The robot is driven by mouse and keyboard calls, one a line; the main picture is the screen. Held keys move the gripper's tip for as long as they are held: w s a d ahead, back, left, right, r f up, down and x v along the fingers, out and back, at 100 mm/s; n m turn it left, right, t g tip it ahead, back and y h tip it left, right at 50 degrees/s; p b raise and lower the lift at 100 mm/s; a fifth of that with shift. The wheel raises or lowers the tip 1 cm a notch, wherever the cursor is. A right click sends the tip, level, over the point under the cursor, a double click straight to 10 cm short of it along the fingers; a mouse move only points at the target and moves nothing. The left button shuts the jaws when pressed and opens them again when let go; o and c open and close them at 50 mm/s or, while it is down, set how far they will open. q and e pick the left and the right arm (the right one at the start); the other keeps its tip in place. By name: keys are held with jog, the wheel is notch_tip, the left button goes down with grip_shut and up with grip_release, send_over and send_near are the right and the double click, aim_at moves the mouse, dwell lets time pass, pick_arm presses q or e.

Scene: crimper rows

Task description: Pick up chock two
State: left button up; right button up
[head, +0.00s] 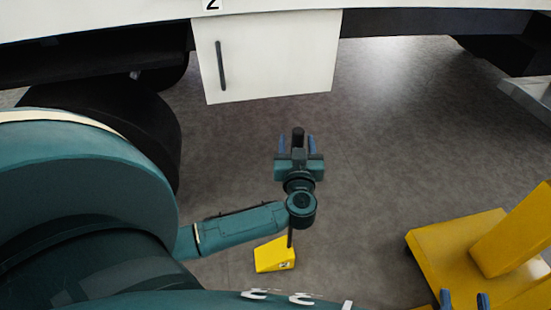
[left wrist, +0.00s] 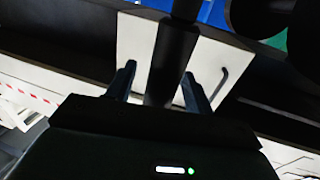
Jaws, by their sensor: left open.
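A yellow wedge chock (head: 272,255) lies on the floor below the middle of the head view. It has a small dark mark on its right face, too small to read. My left arm's wrist, with a thin dark rod, overlaps its upper edge in the picture. My left gripper (head: 298,143) is open, above the floor and beyond the chock, fingers toward a white box. It also shows open in the left wrist view (left wrist: 160,85), a black cylinder between its fingers. My right gripper (head: 465,299) shows only two blue fingertips, apart, at the bottom edge.
The white box (head: 275,55) with a dark handle hangs from the vehicle's side, under a "2" label. A black wheel (head: 140,115) is at left. A large yellow stand (head: 440,255) is at lower right. Grey floor (head: 400,150) is clear between.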

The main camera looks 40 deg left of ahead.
pick_arm(q)
jog(key=shift+w+a, duration=0.1)
jog(key=shift+w, duration=0.05)
jog(key=shift+c, duration=0.2)
grip_shut()
dwell(0.3)
dwell(0.8)
jog(key=shift+r, duration=0.25)
